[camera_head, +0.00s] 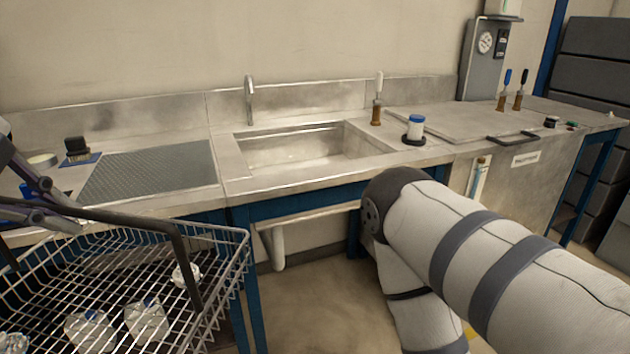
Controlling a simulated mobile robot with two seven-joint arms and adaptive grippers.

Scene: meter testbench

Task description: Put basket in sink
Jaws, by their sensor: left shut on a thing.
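The wire basket (225,270) hangs at the lower left, in front of the bench, with a dark handle and a few crumpled, clear bag-like items inside. My left gripper (45,208) is at the left edge, shut on the basket by its dark handle; the exact grip is partly cut off by the frame. The sink (300,150) is a rectangular metal basin set in the bench, right of and beyond the basket. No objects are visible in it. My right arm crosses the lower right, but its gripper is out of view.
A tap (249,100) stands behind the sink. A mesh mat (150,172) lies left of it. The bench front edge lies between basket and sink.

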